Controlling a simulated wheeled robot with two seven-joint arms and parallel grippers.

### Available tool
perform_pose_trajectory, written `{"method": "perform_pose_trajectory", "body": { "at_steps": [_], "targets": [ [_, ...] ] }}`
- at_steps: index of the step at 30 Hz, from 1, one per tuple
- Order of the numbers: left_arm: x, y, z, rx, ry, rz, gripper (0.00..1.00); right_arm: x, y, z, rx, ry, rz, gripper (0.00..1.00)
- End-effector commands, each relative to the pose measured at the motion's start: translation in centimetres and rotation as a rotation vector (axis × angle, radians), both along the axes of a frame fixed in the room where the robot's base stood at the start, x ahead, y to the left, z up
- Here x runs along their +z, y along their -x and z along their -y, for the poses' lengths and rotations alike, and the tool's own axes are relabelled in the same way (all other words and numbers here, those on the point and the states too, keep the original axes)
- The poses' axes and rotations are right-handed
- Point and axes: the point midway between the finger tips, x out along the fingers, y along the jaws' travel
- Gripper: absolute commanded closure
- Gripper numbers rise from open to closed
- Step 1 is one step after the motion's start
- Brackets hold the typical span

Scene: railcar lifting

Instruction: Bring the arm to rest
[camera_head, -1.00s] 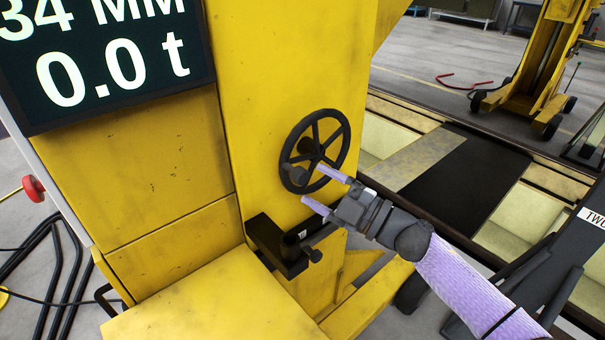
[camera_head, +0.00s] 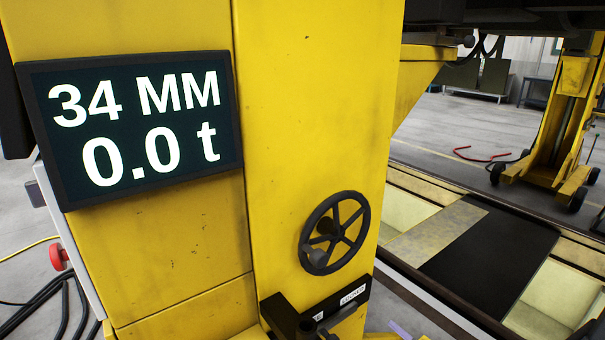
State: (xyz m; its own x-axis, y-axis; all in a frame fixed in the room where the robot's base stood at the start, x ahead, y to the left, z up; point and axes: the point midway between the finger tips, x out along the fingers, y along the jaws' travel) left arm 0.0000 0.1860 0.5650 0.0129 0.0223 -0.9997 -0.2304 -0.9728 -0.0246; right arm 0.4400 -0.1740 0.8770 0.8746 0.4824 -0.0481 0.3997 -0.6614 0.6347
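Of my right gripper, only a lavender sliver (camera_head: 400,329), likely a fingertip, shows at the bottom edge. The rest of that arm is out of frame, so its opening is hidden. The sliver is below and to the right of the black handwheel (camera_head: 334,233) and apart from it. The handwheel is on the front of the yellow lifting jack (camera_head: 315,110). A black bracket with a label (camera_head: 352,296) sits just below the wheel. My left gripper is not in view.
A dark display (camera_head: 135,125) on the jack reads 34 MM and 0.0 t. A red button (camera_head: 58,257) is at the left edge. Another yellow jack (camera_head: 562,110) stands at the back right. A dark plate (camera_head: 490,255) lies in the floor track.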

Motion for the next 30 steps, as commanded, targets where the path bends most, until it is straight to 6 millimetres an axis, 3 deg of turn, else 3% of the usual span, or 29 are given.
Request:
{"method": "perform_pose_trajectory", "body": {
  "at_steps": [1, 3, 5, 6, 8, 9, 12, 15, 19, 23, 30],
  "targets": [
    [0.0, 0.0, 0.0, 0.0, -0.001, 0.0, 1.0, -4.8, 1.7, 1.1, -0.099, -0.02, -0.142, 0.27],
    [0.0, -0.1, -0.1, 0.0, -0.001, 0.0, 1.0, -10.9, 5.1, 2.5, -0.232, -0.03, -0.338, 0.27],
    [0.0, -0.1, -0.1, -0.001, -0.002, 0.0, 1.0, -15.6, 8.8, 3.3, -0.332, -0.033, -0.502, 0.27],
    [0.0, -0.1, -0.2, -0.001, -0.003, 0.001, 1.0, -18.5, 11.6, 3.7, -0.393, -0.031, -0.609, 0.27],
    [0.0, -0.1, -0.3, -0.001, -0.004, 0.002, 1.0, -22.3, 16.3, 4.1, -0.477, -0.025, -0.77, 0.27],
    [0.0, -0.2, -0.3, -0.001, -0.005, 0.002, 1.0, -24.5, 19.7, 4.1, -0.528, -0.019, -0.877, 0.27],
    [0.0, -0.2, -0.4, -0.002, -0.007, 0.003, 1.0, -28.5, 28.5, 3.7, -0.637, 0.003, -1.131, 0.27],
    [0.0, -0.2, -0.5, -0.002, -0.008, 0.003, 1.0, -30.4, 36.2, 2.8, -0.713, 0.025, -1.339, 0.27],
    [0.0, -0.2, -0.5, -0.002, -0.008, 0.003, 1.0, -31.1, 42.3, 1.8, -0.768, 0.046, -1.503, 0.27],
    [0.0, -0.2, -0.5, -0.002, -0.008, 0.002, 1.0, -31.1, 44.2, 1.5, -0.782, 0.053, -1.555, 0.27],
    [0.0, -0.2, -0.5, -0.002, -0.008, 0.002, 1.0, -31.1, 44.1, 1.5, -0.782, 0.054, -1.552, 0.27]
  ]
}}
